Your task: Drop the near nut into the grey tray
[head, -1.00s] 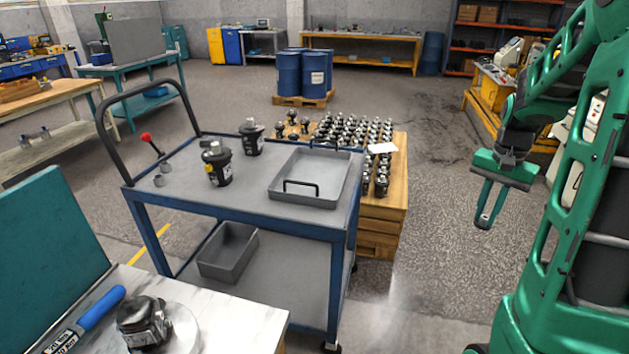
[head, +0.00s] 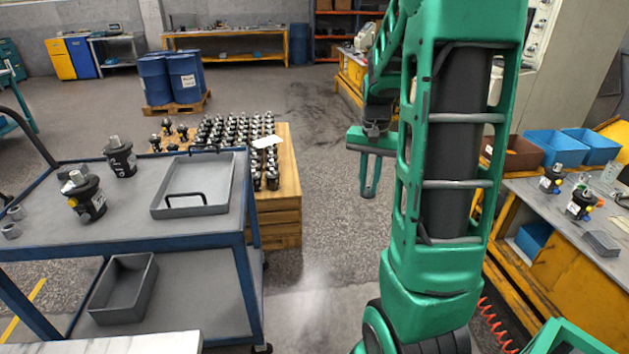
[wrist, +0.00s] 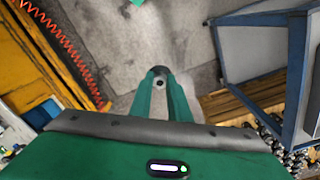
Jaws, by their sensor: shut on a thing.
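My gripper (head: 369,192) hangs over the open floor, right of the blue cart. In the wrist view its fingers (wrist: 160,74) are closed together at the tips on a small dark round part, which looks like a nut; most of it is hidden. The grey tray (head: 200,180), with black handles, sits on the cart's top, well left of my gripper. I see nothing in it. Two small grey ring-like parts, possibly nuts, stand at the cart's left side: one farther (head: 15,212) and one nearer (head: 11,231).
Two black motors (head: 85,199) stand on the cart left of the tray. A deeper grey bin (head: 123,290) is on the lower shelf. A wooden stand (head: 280,205) full of dark parts is behind the cart. A yellow workbench (head: 545,270) stands right. Floor between is clear.

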